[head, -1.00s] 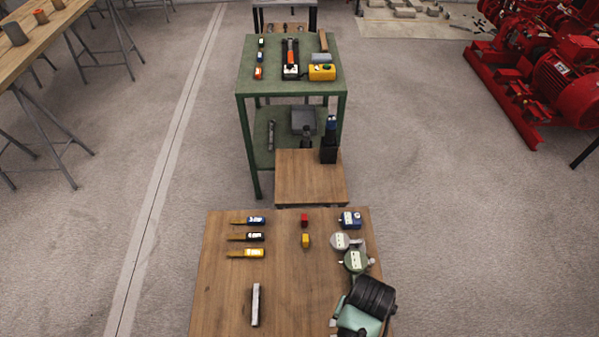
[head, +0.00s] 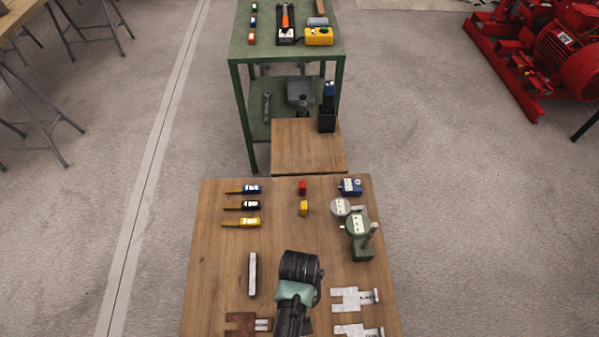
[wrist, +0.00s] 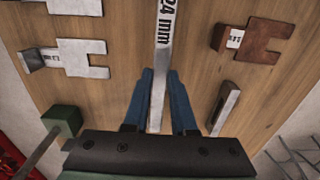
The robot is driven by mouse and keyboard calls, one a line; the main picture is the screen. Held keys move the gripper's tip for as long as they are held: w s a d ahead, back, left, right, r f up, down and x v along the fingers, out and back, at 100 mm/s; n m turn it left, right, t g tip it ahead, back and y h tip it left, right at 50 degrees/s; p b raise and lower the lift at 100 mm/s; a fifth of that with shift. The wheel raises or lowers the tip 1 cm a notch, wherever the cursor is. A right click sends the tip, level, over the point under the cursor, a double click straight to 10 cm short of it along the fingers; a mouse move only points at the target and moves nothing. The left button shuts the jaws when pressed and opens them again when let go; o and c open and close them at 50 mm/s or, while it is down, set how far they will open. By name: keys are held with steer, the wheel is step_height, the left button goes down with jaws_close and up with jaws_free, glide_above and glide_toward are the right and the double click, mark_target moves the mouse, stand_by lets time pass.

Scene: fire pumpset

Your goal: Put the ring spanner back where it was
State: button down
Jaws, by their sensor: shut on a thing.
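In the wrist view, a flat silver spanner shaft (wrist: 158,100) marked "24 mm" runs between the blue fingers of my gripper (wrist: 160,76). The gripper is shut on this shaft. In the head view, my own arm hides the spanner and the fingers.
A steel bar (head: 253,273) and a brown gauge (head: 240,322) lie left of my arm. Silver gauges (head: 350,298) lie right. A green dial-gauge stand (head: 362,248) is at the right edge. A spanner-like tool (head: 267,106) lies on the green table's lower shelf.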

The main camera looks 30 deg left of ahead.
steer(key=shift+f, duration=0.85)
steer(key=shift+f, duration=0.15)
steer(key=c, duration=0.7)
jaws_free()
steer(key=shift+c, duration=0.2)
